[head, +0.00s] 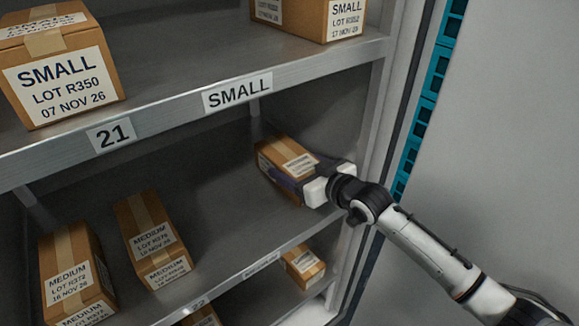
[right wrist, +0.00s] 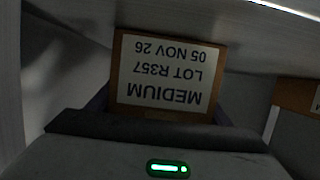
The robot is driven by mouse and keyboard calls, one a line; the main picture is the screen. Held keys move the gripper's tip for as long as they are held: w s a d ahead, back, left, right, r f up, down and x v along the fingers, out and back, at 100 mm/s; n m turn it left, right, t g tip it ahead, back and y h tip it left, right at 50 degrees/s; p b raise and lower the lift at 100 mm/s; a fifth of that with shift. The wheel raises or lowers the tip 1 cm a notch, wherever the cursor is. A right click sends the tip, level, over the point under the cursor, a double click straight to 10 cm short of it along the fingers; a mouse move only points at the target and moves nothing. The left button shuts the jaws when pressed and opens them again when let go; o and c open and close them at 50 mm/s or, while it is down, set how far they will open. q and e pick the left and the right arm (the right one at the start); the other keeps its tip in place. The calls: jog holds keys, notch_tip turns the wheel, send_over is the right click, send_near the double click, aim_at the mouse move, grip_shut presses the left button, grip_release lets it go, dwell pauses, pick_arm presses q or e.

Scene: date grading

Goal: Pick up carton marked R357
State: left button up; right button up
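The carton marked R357 (head: 283,157) is a brown box with tan tape and a white label, at the back right of the middle shelf. In the right wrist view the carton (right wrist: 170,76) shows its label upside down: MEDIUM, LOT R357, 05 NOV 26. My right gripper (head: 300,180) reaches in from the right, with its dark fingers on either side of the carton. Its palm is close to the labelled face. Whether the fingers press on the carton, and whether it rests on the shelf, I cannot tell. My left gripper is not in view.
Two MEDIUM cartons, R372 (head: 70,280) and R376 (head: 153,240), stand left on the middle shelf (head: 225,225). The upper shelf edge (head: 170,112) runs above; it bears SMALL cartons R350 (head: 62,80) and R352 (head: 345,18). A lower carton (head: 303,263) sits below. A rack post (head: 365,150) stands right.

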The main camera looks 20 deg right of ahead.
jog(key=c, duration=0.7)
jog(key=shift+r, duration=0.2)
jog(key=shift+c, duration=0.2)
